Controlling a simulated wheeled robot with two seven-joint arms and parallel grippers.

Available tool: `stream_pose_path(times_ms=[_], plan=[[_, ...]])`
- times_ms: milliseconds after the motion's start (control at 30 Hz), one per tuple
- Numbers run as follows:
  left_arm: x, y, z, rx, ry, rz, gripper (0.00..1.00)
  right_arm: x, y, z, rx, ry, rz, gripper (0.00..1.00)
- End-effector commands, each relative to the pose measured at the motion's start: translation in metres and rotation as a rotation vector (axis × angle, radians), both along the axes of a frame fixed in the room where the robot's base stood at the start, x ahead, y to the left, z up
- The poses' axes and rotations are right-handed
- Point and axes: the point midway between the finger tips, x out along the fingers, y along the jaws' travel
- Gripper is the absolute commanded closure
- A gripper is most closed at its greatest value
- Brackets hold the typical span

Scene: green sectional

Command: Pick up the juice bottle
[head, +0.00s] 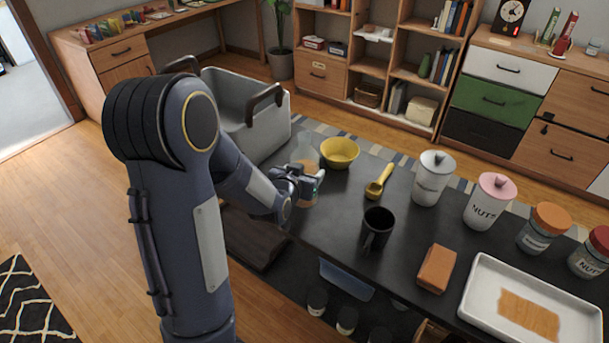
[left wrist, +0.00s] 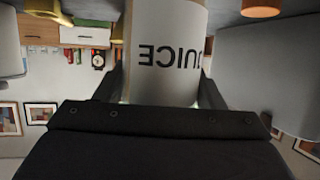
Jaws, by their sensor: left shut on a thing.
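The juice bottle (head: 307,153) is a pale, see-through bottle with an orange lower part, near the left end of the dark counter in the head view. My left gripper (head: 308,187) is shut on it from the near side. In the left wrist view the bottle (left wrist: 165,40) fills the space between the fingers of my left gripper (left wrist: 162,92), and its JUICE label appears upside down. The bottle looks about upright. I cannot tell whether its base touches the counter. My right gripper is not in view.
On the counter (head: 335,215), a yellow bowl (head: 340,152) stands just right of the bottle, with a yellow scoop (head: 379,182) and a black mug (head: 377,228) further right. A large grey bin (head: 245,110) with dark handles is behind left. Canisters, jars and a white tray (head: 480,290) occupy the right.

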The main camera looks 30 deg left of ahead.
Motion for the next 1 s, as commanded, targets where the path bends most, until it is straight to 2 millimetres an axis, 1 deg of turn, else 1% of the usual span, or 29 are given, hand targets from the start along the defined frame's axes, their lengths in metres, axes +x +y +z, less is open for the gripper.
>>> stream_pose_path(times_ms=[267, 367, 467, 567, 600, 667, 700, 867, 1000], plan=[[0.000, 0.000, 0.002, 0.001, -0.004, 0.000, 0.75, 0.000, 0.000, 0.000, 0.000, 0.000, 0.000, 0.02], [0.001, 0.000, 0.006, 0.001, -0.005, 0.000, 0.75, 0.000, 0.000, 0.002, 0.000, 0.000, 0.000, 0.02], [0.001, 0.000, 0.014, 0.000, -0.006, 0.001, 0.75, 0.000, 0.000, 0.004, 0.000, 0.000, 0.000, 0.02], [0.001, 0.000, 0.030, 0.000, -0.009, 0.001, 0.75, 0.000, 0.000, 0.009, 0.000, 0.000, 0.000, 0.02], [0.001, 0.000, 0.039, -0.001, -0.011, 0.000, 0.75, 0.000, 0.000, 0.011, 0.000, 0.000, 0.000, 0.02], [-0.010, -0.002, 0.051, -0.003, -0.011, 0.001, 0.75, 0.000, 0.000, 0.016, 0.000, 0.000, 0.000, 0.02], [-0.018, -0.004, 0.061, -0.005, -0.012, 0.000, 0.75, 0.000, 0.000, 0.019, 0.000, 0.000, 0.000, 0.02], [-0.049, -0.011, 0.102, -0.005, -0.010, 0.000, 0.75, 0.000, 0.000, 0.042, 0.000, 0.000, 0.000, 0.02], [-0.084, -0.018, 0.114, -0.005, -0.006, 0.001, 0.75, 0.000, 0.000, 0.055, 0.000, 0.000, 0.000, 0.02]])
